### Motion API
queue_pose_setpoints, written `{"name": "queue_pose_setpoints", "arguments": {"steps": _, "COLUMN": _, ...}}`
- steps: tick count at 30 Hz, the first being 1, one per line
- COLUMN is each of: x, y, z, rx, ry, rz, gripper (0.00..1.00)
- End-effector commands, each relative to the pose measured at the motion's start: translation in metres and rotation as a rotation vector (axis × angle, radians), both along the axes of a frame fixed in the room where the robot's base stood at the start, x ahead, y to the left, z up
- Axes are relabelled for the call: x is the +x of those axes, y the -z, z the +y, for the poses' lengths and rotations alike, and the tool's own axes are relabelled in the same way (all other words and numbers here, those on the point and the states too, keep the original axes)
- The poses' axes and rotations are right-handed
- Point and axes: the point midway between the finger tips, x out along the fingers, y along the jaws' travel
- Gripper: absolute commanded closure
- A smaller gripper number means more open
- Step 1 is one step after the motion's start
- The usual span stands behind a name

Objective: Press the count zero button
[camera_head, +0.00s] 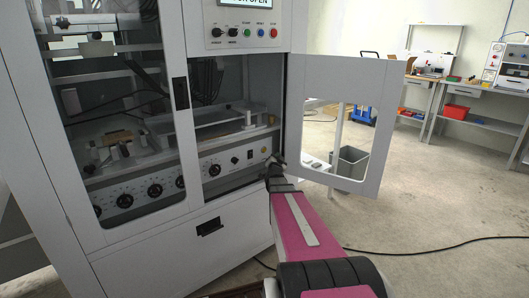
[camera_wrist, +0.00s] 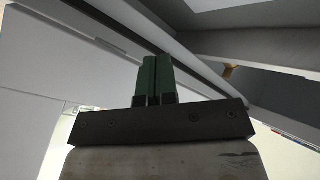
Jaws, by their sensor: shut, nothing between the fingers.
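The grey machine has an open right-hand compartment with a lower control panel (camera_head: 224,171) inside it. This panel carries a large black knob (camera_head: 214,170), small dark controls (camera_head: 235,160) and a yellowish round button (camera_head: 264,150) near its right end. Their labels are too small to read, so I cannot tell which is the count zero button. My gripper (camera_head: 277,159) is at the compartment's right edge, close to the yellowish button; I cannot tell if it touches. In the wrist view its green fingers (camera_wrist: 155,76) are together and empty, beside pale machine surfaces.
The windowed door (camera_head: 372,165) stands open to the right, close to my arm. An upper panel (camera_head: 247,43) has black knobs and green, blue and red buttons under a display. A grey bin (camera_head: 351,163) stands behind the door. A black cable (camera_head: 430,249) crosses the floor.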

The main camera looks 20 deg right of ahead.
Motion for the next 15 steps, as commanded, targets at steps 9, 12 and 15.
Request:
{"name": "queue_pose_setpoints", "arguments": {"steps": 9, "x": 0.041, "y": 0.0, "z": 0.014, "rx": 0.001, "ry": -0.001, "rz": -0.001, "gripper": 1.0}}
{"name": "queue_pose_setpoints", "arguments": {"steps": 12, "x": 0.05, "y": 0.0, "z": 0.017, "rx": 0.0, "ry": -0.001, "rz": 0.0, "gripper": 1.0}}
{"name": "queue_pose_setpoints", "arguments": {"steps": 15, "x": 0.056, "y": 0.0, "z": 0.02, "rx": 0.0, "ry": -0.001, "rz": 0.0, "gripper": 1.0}}
